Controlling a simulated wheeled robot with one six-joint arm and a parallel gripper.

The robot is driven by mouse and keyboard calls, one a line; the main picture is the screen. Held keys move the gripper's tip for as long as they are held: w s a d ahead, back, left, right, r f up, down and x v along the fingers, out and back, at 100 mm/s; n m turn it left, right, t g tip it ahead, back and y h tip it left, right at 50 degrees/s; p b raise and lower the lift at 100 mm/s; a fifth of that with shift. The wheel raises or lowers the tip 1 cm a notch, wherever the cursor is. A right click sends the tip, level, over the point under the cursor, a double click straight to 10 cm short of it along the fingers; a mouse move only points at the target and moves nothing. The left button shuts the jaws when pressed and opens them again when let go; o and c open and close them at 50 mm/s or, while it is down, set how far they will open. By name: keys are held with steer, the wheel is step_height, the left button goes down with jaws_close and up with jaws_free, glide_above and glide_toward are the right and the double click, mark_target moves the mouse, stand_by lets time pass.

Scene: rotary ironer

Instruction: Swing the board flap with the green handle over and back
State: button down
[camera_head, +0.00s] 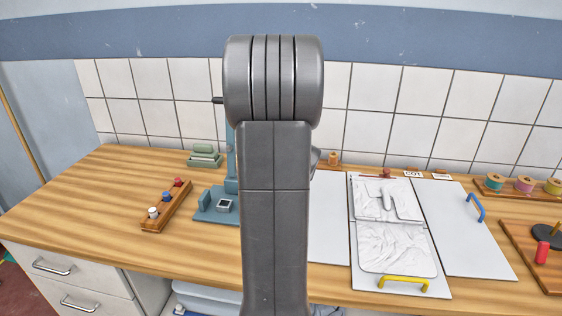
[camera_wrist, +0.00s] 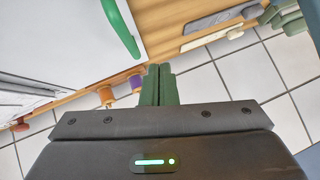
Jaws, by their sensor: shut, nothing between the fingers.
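The green handle (camera_wrist: 122,28) shows in the wrist view, fixed along the edge of a white board flap (camera_wrist: 75,35). In the head view my arm hides the green handle; only a strip of a white flap (camera_head: 328,220) shows to the right of the arm. My gripper (camera_wrist: 158,82) is shut and empty, its dark green fingers together. In the wrist picture the fingers lie below and right of the handle, apart from it. My gripper is hidden in the head view.
A central board (camera_head: 365,282) carries a crumpled white garment (camera_head: 395,245) and a yellow handle (camera_head: 403,284). The right flap (camera_head: 462,230) has a blue handle (camera_head: 475,207). A teal device (camera_head: 210,212), a wooden peg rack (camera_head: 167,206) and thread spools (camera_head: 524,184) stand around.

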steer(key=s+a+r+p, duration=0.1)
steer(key=s+a+r, duration=0.2)
steer(key=s+r, duration=0.3)
steer(key=shift+s+r, duration=0.3)
steer(key=shift+r, duration=0.55)
steer(key=w+d+f+b, duration=0.1)
steer(key=w+f, duration=0.1)
steer(key=f, duration=0.1)
steer(key=w+d+f+b, duration=0.1)
steer(key=w+f, duration=0.1)
steer(key=f, duration=0.1)
steer(key=w+d+f+b, duration=0.1)
steer(key=w+f, duration=0.1)
steer(key=f, duration=0.2)
steer(key=shift+w+d, duration=0.1)
steer(key=shift+w, duration=0.2)
steer(key=shift+d+f+b, duration=0.15)
steer(key=shift+f+b, duration=0.3)
steer(key=shift+b, duration=0.05)
steer(key=shift+r, duration=0.1)
